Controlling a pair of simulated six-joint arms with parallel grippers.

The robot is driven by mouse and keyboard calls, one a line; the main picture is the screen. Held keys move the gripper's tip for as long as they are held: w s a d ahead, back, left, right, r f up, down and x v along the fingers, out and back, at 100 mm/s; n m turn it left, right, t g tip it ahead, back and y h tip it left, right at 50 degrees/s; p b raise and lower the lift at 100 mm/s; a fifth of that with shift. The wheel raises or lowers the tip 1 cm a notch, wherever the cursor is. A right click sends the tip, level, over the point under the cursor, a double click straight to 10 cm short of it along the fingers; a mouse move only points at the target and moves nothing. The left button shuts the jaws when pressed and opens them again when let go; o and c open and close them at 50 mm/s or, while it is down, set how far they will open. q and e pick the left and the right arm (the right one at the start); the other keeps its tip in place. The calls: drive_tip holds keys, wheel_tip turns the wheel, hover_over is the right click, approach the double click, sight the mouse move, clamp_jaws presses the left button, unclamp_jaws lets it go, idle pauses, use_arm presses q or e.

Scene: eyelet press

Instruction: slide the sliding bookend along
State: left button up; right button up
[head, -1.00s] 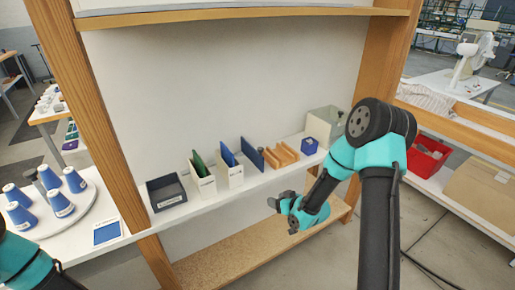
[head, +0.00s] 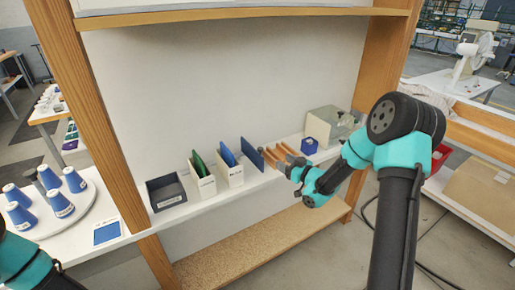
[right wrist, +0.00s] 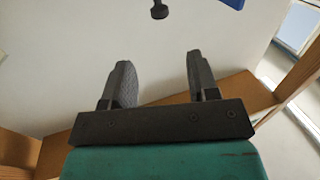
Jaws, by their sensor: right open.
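A thin blue upright plate (head: 251,158), which looks like the sliding bookend, stands on the white shelf just right of the file holders. Its corner seems to be the blue patch (right wrist: 234,3) at the top of the right wrist view. A small black knob (right wrist: 159,9) shows there too; I cannot tell what it belongs to. My right gripper (head: 284,165) is open and empty at the shelf's front, right of the blue plate and in front of the wooden rack, apart from the knob. My left gripper is out of view.
A wooden rack (head: 270,160) is partly hidden by my right gripper. White holders (head: 202,186) with green and blue boards and a dark bin (head: 167,194) stand left. A small blue box (head: 309,146) and a grey-green box (head: 325,121) stand right. A wooden post (head: 97,130) bounds the shelf.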

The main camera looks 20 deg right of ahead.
hover_over(252, 151)
drive_tip(key=s, duration=0.5)
drive_tip(key=shift+w+d, duration=0.15)
drive_tip(key=shift+d, duration=0.1)
drive_tip(key=shift+c, duration=0.4)
clamp_jaws()
